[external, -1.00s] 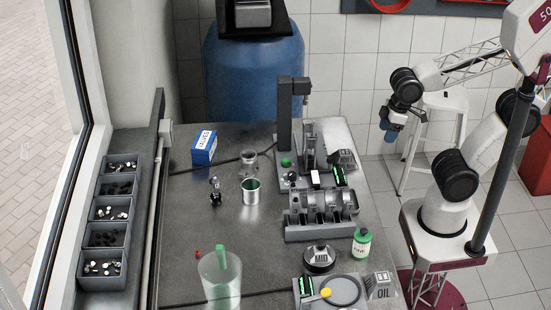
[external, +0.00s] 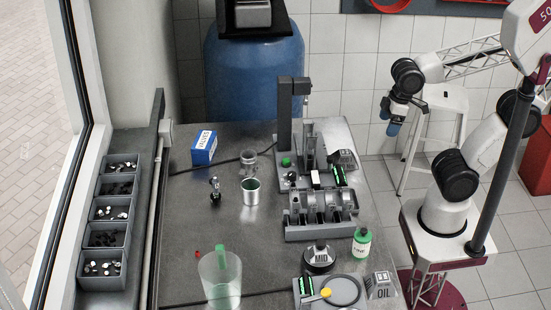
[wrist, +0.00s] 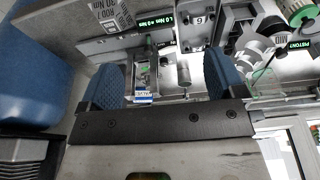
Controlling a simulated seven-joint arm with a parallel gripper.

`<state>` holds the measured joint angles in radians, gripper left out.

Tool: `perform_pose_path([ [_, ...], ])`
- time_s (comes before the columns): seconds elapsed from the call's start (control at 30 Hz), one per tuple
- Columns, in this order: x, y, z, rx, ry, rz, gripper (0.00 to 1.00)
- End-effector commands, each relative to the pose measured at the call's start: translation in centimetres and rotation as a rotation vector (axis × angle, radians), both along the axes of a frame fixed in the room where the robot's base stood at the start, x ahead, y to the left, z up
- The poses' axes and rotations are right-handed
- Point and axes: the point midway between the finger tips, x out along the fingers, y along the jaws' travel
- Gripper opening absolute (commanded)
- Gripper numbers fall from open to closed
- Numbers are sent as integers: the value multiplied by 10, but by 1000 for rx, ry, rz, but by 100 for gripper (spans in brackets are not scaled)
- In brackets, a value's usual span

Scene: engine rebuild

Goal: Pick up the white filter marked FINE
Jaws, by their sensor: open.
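A white cylinder with a green top (external: 361,243) stands upright at the right edge of the bench; its dark lettering is too small to read surely. It also shows at the top right of the wrist view (wrist: 301,14). Beside it on its left is a dark-topped round piece with a white label marked MID (external: 319,257), also in the wrist view (wrist: 279,38). My gripper (external: 392,128) hangs off the right side of the bench, up and to the right of the white cylinder. In the wrist view its blue fingers (wrist: 163,80) are apart and hold nothing.
A grey slotted rack (external: 318,232) stands behind the white cylinder. An OIL box (external: 380,286) is in front of it, and a scale with a yellow knob (external: 328,293) is at front. A clear beaker (external: 228,268), a metal cup (external: 250,192) and a blue box (external: 204,148) stand further left.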

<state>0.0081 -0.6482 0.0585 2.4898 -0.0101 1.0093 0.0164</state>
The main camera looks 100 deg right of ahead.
Motion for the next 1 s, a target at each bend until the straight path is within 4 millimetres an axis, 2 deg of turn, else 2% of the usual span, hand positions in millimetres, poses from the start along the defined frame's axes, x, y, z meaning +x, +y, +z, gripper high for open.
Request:
perform_pose_path([
  [0.13,0,0,18,0,-2,0,89],
  [0.57,24,-1,13,-71,-107,-2,89],
  [0.83,61,9,13,-143,-291,29,89],
  [1.0,95,34,18,-158,-486,104,89],
])
